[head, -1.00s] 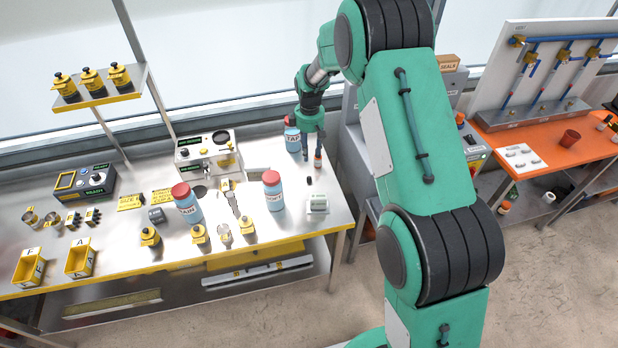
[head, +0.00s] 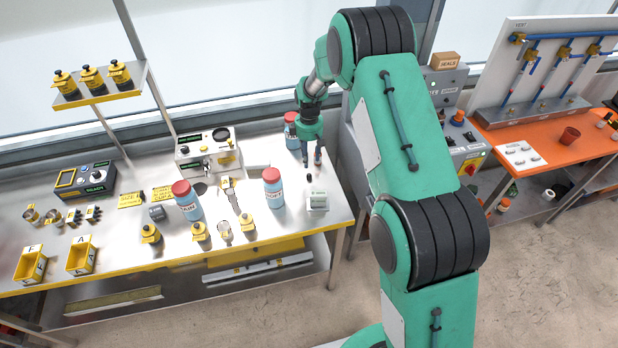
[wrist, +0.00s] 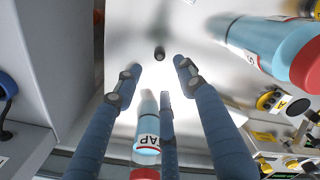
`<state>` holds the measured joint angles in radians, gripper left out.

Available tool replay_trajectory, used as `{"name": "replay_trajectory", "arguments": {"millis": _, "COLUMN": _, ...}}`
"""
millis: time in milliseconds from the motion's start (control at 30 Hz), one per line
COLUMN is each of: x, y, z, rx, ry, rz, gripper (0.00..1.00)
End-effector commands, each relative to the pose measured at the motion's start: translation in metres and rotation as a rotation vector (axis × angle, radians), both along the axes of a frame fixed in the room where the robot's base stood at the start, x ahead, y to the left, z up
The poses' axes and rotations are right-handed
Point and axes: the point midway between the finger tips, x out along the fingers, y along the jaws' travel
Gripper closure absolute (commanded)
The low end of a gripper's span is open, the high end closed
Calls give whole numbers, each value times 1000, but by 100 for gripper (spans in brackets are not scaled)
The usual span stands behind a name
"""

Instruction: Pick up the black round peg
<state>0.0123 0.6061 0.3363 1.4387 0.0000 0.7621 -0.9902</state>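The black round peg (head: 308,178) is a small dark cylinder on the metal bench, below my gripper (head: 311,161) in the head view. In the wrist view the peg (wrist: 160,53) lies just beyond the fingertips, between their lines, with clear bench around it. My gripper (wrist: 156,73) is open. Its blue fingers are spread and empty, pointing down at the bench. The peg appears apart from the fingers; the exact height gap cannot be told.
A blue TAP bottle (head: 292,131) stands behind my gripper and also shows in the wrist view (wrist: 148,128). Another red-capped blue bottle (head: 273,190) stands left of the peg. A small pale box (head: 317,201) sits in front. A grey cabinet stands close on the right.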

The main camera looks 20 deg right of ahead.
Motion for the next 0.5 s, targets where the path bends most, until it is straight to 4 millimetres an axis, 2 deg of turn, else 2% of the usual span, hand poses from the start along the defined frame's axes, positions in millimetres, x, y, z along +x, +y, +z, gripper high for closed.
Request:
{"name": "replay_trajectory", "arguments": {"millis": 200, "x": 0, "y": 0, "z": -34, "rx": 0, "ry": 0, "rz": 0, "gripper": 60}}
{"name": "replay_trajectory", "arguments": {"millis": 333, "x": 0, "y": 0, "z": -45, "rx": 0, "ry": 0, "rz": 0, "gripper": 60}}
{"name": "replay_trajectory", "arguments": {"millis": 500, "x": 0, "y": 0, "z": -50, "rx": 0, "ry": -1, "rz": 0, "gripper": 60}}
